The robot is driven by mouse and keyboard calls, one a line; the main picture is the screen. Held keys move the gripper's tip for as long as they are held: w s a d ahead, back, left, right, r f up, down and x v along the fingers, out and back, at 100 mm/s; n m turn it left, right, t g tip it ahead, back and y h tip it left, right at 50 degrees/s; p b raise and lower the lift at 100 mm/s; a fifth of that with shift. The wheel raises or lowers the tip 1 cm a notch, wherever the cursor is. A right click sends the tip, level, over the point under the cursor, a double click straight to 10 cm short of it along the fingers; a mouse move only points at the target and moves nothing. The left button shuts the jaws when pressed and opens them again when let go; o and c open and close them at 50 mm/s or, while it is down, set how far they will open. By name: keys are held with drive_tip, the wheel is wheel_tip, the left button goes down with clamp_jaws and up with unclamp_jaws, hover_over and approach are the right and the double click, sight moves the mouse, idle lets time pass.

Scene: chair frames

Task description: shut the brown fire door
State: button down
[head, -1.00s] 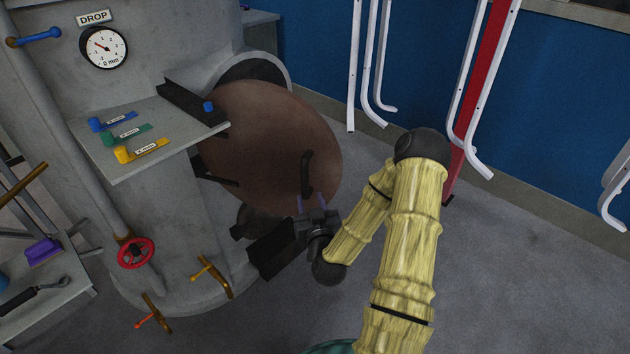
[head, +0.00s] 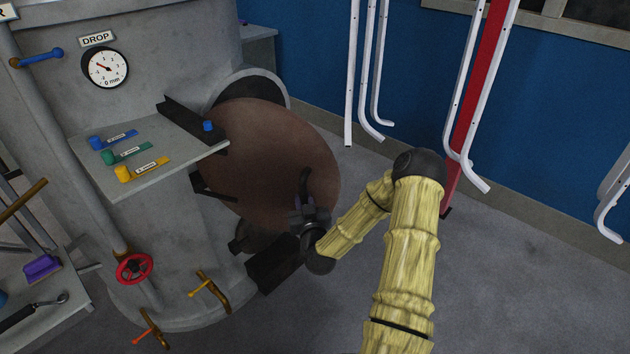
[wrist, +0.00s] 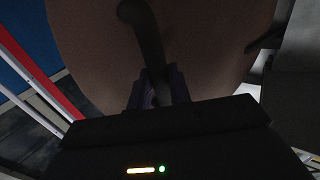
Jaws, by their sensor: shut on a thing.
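The brown fire door (head: 280,165) is a large round disc standing open beside the dark round opening (head: 240,88) in the grey furnace body. A black curved handle (head: 305,185) stands out from the door's face. My gripper (head: 304,201) is at the lower part of this handle, with its purple fingers on either side of it. In the wrist view, the fingers (wrist: 158,90) are shut around the lower end of the black handle (wrist: 145,35), with the brown door (wrist: 90,40) behind. The wrist view is dark.
A grey shelf (head: 180,165) with blue, green and yellow tagged pieces juts out left of the door. A red wheel valve (head: 134,267) and brass handles sit low on the furnace. White hanging frames (head: 480,100) stand at right. The grey floor (head: 530,280) at right is clear.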

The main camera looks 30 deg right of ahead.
sight(313, 181)
drive_tip(key=shift+w+d+b, duration=0.75)
drive_tip(key=shift+w+d, duration=2.35)
drive_tip(key=shift+d, duration=0.15)
drive_tip(key=shift+w, duration=0.3)
drive_tip(key=shift+w+d+r, duration=0.1)
drive_tip(key=shift+w+d, duration=0.25)
drive_tip(key=shift+d, duration=0.35)
drive_tip(key=c, duration=1.2)
unclamp_jaws()
drive_tip(key=shift+s+d, duration=0.1)
drive_tip(key=shift+s, duration=0.1)
